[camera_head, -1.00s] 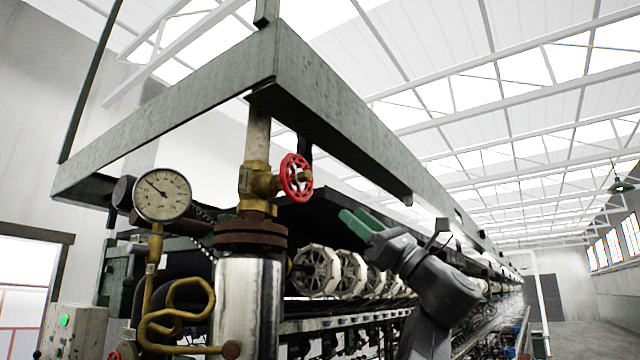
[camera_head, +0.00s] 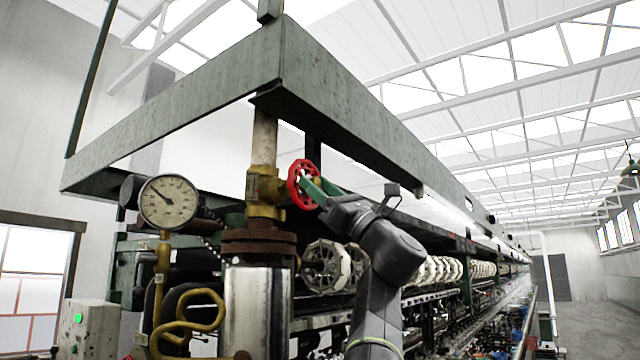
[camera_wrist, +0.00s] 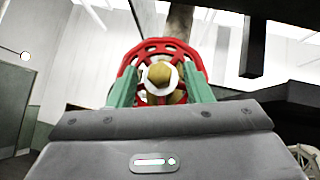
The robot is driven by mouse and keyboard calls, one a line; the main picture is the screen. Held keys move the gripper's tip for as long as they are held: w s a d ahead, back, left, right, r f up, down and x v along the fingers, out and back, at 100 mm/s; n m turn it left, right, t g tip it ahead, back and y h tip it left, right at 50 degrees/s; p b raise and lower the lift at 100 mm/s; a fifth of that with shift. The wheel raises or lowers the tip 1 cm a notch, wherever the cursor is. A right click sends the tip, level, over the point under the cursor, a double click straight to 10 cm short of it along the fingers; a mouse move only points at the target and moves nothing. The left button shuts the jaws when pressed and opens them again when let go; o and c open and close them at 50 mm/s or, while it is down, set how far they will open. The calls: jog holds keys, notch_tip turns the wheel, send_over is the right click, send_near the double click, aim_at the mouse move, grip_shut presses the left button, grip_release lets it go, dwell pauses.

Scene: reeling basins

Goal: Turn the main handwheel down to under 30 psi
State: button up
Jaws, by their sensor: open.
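The red main handwheel (camera_head: 293,190) sits on a brass valve (camera_head: 262,190) on the vertical pipe. In the wrist view, its red rim (camera_wrist: 160,43) and brass hub nut show straight ahead. My gripper (camera_head: 309,184) is open at the wheel, its green fingers partly covering it. In the wrist view the fingers of my gripper (camera_wrist: 160,80) stand left and right of the hub, overlapping the rim's sides; whether they touch it I cannot tell. The round pressure gauge (camera_head: 169,202) is left of the valve. Its needle points up and left; the numbers are too small to read.
A green steel frame beam (camera_head: 345,120) runs above the wheel. A rusty flange (camera_head: 255,242) and shiny cylinder (camera_head: 257,310) stand below the valve. White reels (camera_head: 330,268) line the machine behind my arm. A grey box with a green light (camera_head: 88,330) is lower left.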

jog(key=c, duration=0.9)
jog(key=shift+c, duration=0.2)
jog(key=shift+f+m+t+b, duration=0.1)
jog(key=shift+m+t+b, duration=0.25)
jog(key=shift+m+t, duration=0.35)
